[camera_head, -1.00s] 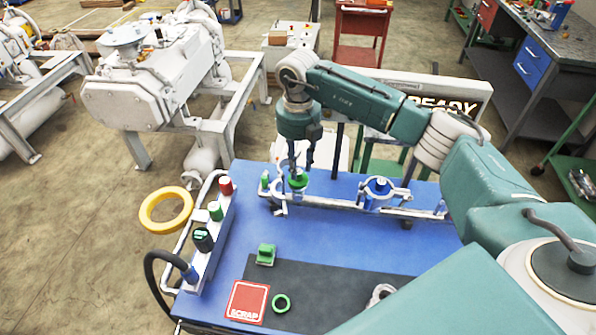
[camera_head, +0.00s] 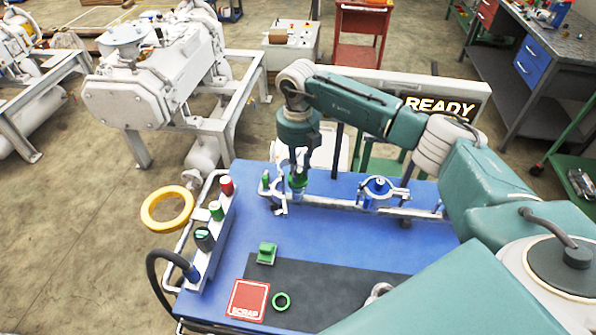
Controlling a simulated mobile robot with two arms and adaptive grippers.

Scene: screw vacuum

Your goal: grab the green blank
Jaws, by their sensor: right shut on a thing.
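My right arm comes in from the right, and my right gripper (camera_head: 299,172) points down over the far left part of the blue table (camera_head: 345,235). Its fingers are shut on a green blank (camera_head: 298,182), which sits at the left holder of the white rail. The fingers and the holder hide part of the blank. I cannot tell whether it is lifted clear. My left gripper is not in view.
A clamp with a blue centre (camera_head: 377,186) stands on the white rail to the right. A button box (camera_head: 210,240) lines the left edge. A sign (camera_head: 440,105) reads READY.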

